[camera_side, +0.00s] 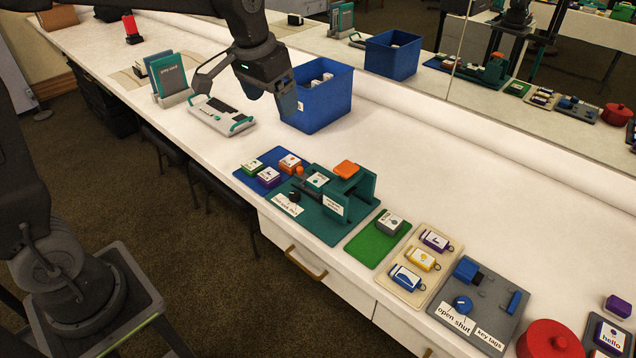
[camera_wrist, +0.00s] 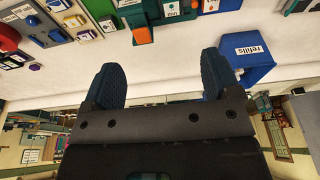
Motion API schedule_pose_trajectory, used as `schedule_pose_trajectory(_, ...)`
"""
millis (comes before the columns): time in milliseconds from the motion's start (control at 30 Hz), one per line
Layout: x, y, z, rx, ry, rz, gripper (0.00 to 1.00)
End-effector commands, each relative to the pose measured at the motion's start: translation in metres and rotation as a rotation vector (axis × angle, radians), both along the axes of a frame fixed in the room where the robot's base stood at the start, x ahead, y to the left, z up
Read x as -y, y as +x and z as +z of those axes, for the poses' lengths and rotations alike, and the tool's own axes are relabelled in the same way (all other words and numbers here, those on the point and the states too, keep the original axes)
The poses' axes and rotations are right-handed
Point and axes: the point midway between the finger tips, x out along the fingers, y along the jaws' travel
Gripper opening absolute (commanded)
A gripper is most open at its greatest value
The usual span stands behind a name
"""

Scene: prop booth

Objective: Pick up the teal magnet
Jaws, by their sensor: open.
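I cannot pick out a teal magnet with certainty. A white piece with a teal dot (camera_side: 317,179) sits on the teal press (camera_side: 331,228). Left of it, the blue mat (camera_side: 244,179) holds a green magnet (camera_side: 252,166), a purple magnet (camera_side: 268,177) and an orange magnet (camera_side: 290,163), all with white tops. My gripper (camera_side: 285,100) hangs above the counter beside the blue bin, well above and behind the press. In the wrist view my gripper (camera_wrist: 160,72) is open with nothing between its fingers; the press's orange handle (camera_wrist: 142,35) shows beyond them.
The blue bin (camera_side: 327,110) stands close to my gripper; its refills label shows in the wrist view (camera_wrist: 256,50). A teal-and-white device (camera_side: 222,115) lies left. A green mat (camera_side: 367,243), key tag tray (camera_side: 413,294), grey board (camera_side: 477,325) and red pot (camera_side: 549,340) line the front.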

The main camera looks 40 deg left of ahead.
Motion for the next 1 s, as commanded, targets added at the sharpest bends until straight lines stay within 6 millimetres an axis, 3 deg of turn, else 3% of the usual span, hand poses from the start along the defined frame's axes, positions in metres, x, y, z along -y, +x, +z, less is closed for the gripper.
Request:
schedule_pose_trajectory(33, -0.003, 0.022, -0.013, -0.031, 0.000, 0.001, 0.83)
schedule_pose_trajectory(200, -0.013, 0.081, -0.059, -0.113, -0.003, 0.000, 0.83)
schedule_pose_trajectory(400, -0.024, 0.130, -0.120, -0.191, -0.007, 0.001, 0.83)
schedule_pose_trajectory(600, -0.029, 0.148, -0.156, -0.229, -0.010, 0.000, 0.83)
schedule_pose_trajectory(767, -0.029, 0.150, -0.173, -0.236, -0.011, -0.001, 0.83)
schedule_pose_trajectory(1000, -0.029, 0.150, -0.219, -0.237, -0.011, 0.000, 0.83)
